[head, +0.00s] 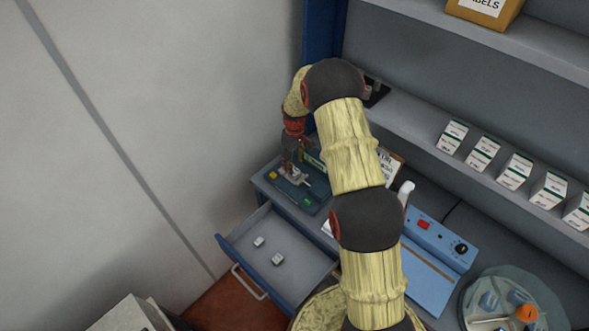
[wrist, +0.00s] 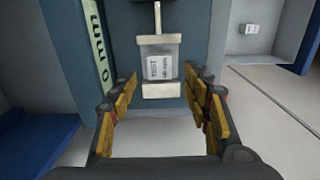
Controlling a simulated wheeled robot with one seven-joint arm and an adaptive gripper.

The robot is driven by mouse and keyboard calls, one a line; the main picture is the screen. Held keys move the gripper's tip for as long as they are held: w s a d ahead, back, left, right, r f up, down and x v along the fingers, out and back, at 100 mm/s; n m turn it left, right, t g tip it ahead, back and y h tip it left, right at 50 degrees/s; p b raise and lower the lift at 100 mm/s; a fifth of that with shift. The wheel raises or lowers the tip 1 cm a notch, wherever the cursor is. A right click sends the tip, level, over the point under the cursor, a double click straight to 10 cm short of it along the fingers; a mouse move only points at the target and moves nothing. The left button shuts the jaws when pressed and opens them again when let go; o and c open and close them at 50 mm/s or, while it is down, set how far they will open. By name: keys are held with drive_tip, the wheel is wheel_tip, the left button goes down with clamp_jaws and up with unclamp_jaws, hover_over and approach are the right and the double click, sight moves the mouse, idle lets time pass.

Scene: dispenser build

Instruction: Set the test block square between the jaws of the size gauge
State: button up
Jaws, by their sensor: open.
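The test block (wrist: 160,66), a small grey block with a printed label, sits between the two pale jaws of the size gauge (wrist: 162,91) in the wrist view. Its sides look roughly in line with the jaws; whether it touches both I cannot tell. My gripper (wrist: 163,79) is open, with one yellow-padded finger on each side of the gauge and clear space between fingers and block. In the head view my gripper (head: 291,166) is low over the gauge's dark base (head: 309,208), and the block cannot be made out there.
An open drawer (head: 235,240) below the gauge holds two small pale blocks (head: 278,259). A blue machine (head: 436,250) and a round clear-covered tray (head: 548,300) stand to the right on the bench. A shelf with several boxes (head: 515,171) is behind.

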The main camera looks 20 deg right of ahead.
drive_tip(key=s+a+r+t, duration=0.1)
drive_tip(key=s+a+r, duration=0.1)
drive_tip(key=r, duration=0.8)
drive_tip(key=s+a+r, duration=0.2)
drive_tip(key=s+r, duration=0.1)
drive_tip(key=r, duration=0.7)
drive_tip(key=s+a+r+m+t, duration=0.2)
drive_tip(key=s+a+r, duration=0.2)
drive_tip(key=s+r, duration=0.7)
drive_tip(key=s+a+r+t, duration=0.1)
drive_tip(key=s+a+r, duration=0.1)
drive_tip(key=s, duration=0.5)
drive_tip(key=s+a+r+m, duration=0.1)
drive_tip(key=s+r, duration=0.1)
drive_tip(key=s, duration=0.5)
drive_tip(key=s+a+r+m+t, duration=0.1)
drive_tip(key=s+a+r, duration=0.1)
drive_tip(key=s, duration=0.6)
drive_tip(key=shift+a+r+t+b, duration=0.3)
drive_tip(key=shift+a+b, duration=0.05)
wheel_tip(320, 180, down, 19)
drive_tip(key=b, duration=1.8)
drive_tip(key=shift+r+b, duration=0.15)
drive_tip(key=shift+b, duration=0.2)
